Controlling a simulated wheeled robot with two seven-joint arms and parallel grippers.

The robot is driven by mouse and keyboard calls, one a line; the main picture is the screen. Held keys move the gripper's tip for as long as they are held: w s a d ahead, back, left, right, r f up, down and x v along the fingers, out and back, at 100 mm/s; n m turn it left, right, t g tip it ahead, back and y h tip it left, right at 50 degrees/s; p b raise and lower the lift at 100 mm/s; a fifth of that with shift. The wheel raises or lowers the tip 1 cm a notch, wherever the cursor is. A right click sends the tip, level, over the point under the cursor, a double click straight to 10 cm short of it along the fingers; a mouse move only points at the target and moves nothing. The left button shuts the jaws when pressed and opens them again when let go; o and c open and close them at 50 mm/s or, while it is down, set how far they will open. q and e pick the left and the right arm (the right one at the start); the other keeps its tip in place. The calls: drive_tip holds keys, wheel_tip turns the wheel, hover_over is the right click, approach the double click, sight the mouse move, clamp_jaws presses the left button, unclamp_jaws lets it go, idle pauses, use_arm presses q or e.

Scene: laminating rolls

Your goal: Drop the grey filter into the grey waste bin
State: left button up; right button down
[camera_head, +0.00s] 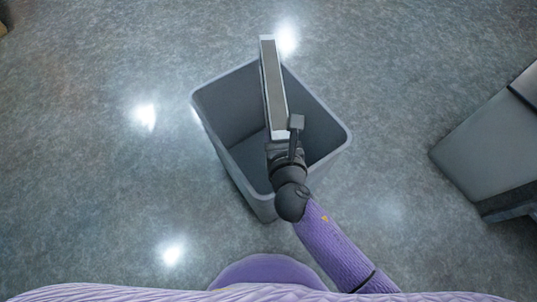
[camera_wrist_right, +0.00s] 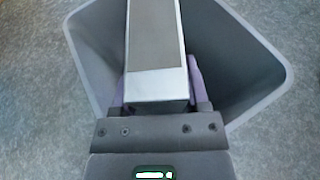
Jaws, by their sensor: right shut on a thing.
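The grey filter (camera_head: 272,82) is a long flat box with a light frame and a grey face. My right gripper (camera_head: 281,140) is shut on its near end and holds it over the open grey waste bin (camera_head: 336,128). The filter points away from me, and its far end reaches past the bin's back rim in the head view. In the right wrist view the filter (camera_wrist_right: 155,40) runs up from between the fingers (camera_wrist_right: 157,95), with the bin's rim (camera_wrist_right: 262,106) on both sides. The bin's inside looks empty where it shows. My left gripper is not in view.
A grey cabinet-like unit (camera_head: 490,150) stands on the floor at the right edge. A small brown thing (camera_head: 2,30) shows at the top left corner. The speckled grey floor (camera_head: 90,180) around the bin is clear.

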drive_tip(key=shift+f, duration=0.3)
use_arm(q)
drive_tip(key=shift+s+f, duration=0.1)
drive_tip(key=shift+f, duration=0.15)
use_arm(e)
drive_tip(key=shift+r, duration=0.15)
drive_tip(key=shift+c, duration=1.6)
unclamp_jaws()
drive_tip(key=shift+o, duration=1.6)
use_arm(q)
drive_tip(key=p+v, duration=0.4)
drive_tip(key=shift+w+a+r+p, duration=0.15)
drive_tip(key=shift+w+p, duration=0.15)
drive_tip(key=shift+p, duration=0.1)
use_arm(e)
drive_tip(key=v, duration=1)
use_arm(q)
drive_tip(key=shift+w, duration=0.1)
